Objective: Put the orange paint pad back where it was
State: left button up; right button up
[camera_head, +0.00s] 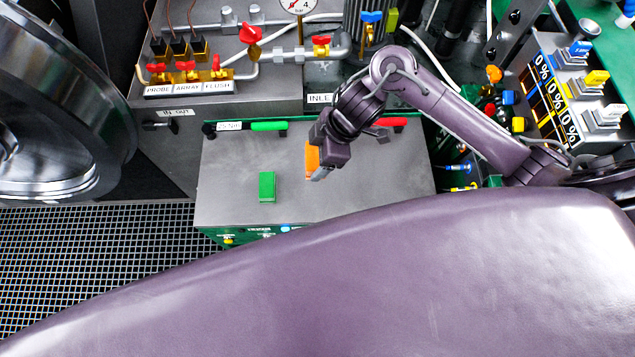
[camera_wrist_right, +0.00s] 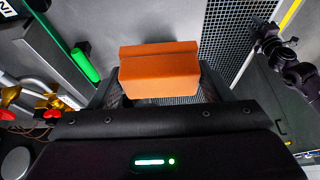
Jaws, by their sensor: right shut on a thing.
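The orange paint pad (camera_head: 312,160) is a small block held between the fingers of my right gripper (camera_head: 318,172), over the grey cabinet top (camera_head: 235,165). In the right wrist view the pad (camera_wrist_right: 160,70) fills the space between the two dark fingers (camera_wrist_right: 160,92). I cannot tell whether the pad touches the cabinet top. A green block (camera_head: 267,186) stands on the same top, to the left of the gripper and apart from it.
A green-handled tool (camera_head: 268,126) and a red-handled one (camera_head: 393,122) lie along the cabinet's back edge. Pipes with red valves (camera_head: 250,35) stand behind. A large metal wheel (camera_head: 50,110) is at the left, above a floor grate (camera_head: 90,260). The cabinet's left part is bare.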

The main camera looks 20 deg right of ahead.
send_over(313, 188)
jog(key=d, duration=0.1)
jog(key=f, duration=1.1)
jog(key=shift+s+d+f, duration=0.1)
jog(key=shift+s+f, duration=0.1)
jog(key=shift+f, duration=0.1)
jog(key=shift+s+f, duration=0.1)
jog(key=shift+f, duration=1.7)
jog(key=o, duration=0.9)
jog(key=v, duration=1.2)
